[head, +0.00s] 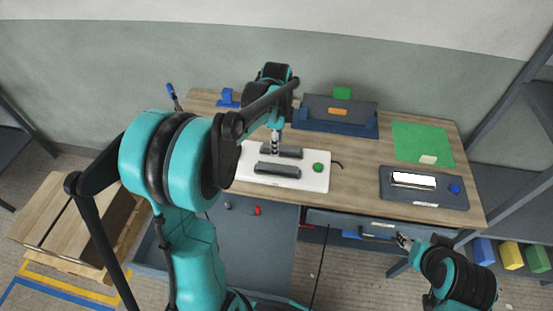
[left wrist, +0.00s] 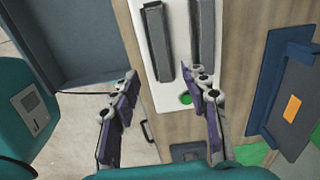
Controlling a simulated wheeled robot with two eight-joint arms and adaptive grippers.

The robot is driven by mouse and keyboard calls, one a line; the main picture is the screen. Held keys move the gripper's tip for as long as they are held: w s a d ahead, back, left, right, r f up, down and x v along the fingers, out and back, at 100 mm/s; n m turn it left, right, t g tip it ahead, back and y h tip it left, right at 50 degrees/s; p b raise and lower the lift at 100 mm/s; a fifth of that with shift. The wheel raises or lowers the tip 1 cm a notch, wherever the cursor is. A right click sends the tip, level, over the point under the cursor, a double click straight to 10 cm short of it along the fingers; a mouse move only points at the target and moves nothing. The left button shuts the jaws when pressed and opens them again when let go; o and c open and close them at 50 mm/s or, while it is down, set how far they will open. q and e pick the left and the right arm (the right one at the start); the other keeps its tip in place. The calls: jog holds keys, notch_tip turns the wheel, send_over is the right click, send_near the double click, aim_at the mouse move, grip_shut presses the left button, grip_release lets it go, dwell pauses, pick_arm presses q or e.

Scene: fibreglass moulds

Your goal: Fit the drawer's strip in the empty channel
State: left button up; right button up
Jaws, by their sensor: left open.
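A white plate (head: 240,180) on the workbench carries two dark grey bars (head: 277,170) (head: 287,152) and a green button (head: 318,167). In the left wrist view the bars (left wrist: 157,45) (left wrist: 202,45) lie parallel on the plate; I cannot make out an empty channel. My left gripper (head: 275,143) is above the plate by the rear bar; its fingers (left wrist: 172,85) are spread, with nothing between them. My right gripper (head: 403,241) is small, beside the drawer (head: 345,219) under the bench's front edge; its jaws are unclear. No strip is distinguishable in the drawer.
A dark blue stand (head: 335,125) with an orange label stands at the back. A green mat (head: 422,142) and a dark tray (head: 425,200) with a white panel and blue knob lie at the right.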

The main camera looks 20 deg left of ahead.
pick_arm(q)
jog(key=s+d+r+n+t, duration=0.2)
jog(key=s+d+n+t, duration=0.1)
jog(key=s+n, duration=0.4)
jog(key=s+d+r+n+t, duration=0.2)
jog(key=s+d+n+t, duration=0.2)
jog(key=s+n, duration=0.3)
jog(key=s+d, duration=0.1)
jog(key=s, duration=0.3)
jog(key=shift+s+d+r+n, duration=0.15)
jog(key=shift+d+r+n, duration=0.05)
jog(key=shift+r+n, duration=0.15)
notch_tip(320, 180, down, 8)
jog(key=b, duration=0.8)
jog(key=shift+a, duration=0.1)
